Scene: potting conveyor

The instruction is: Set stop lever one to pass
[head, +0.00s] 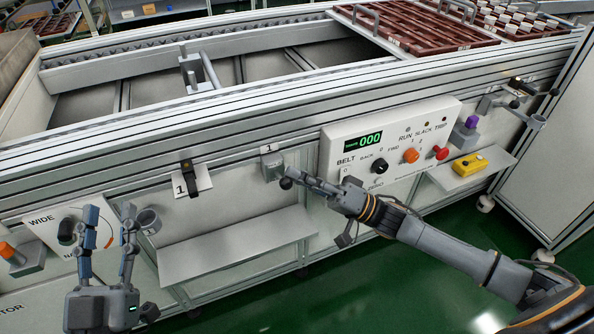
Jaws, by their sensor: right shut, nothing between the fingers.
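Stop lever one is a small grey box (272,164) on the conveyor's front rail, under a white label marked 1. Its arm ends in a dark round knob (286,183) pointing down and right. My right gripper (294,175) reaches in from the right and is shut. Its fingertips are at the knob, and I cannot tell whether they touch it. The fingertips cover part of the lever's arm. My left gripper (109,214) is open and empty, pointing up in front of the panel marked WIDE at the lower left.
A white control panel (340,150) with a green display, knobs and a red button is right of the lever. A black bracket (190,178) with another 1 label is left. A shelf (230,250) juts out below. A yellow pendant (470,165) lies on a right shelf.

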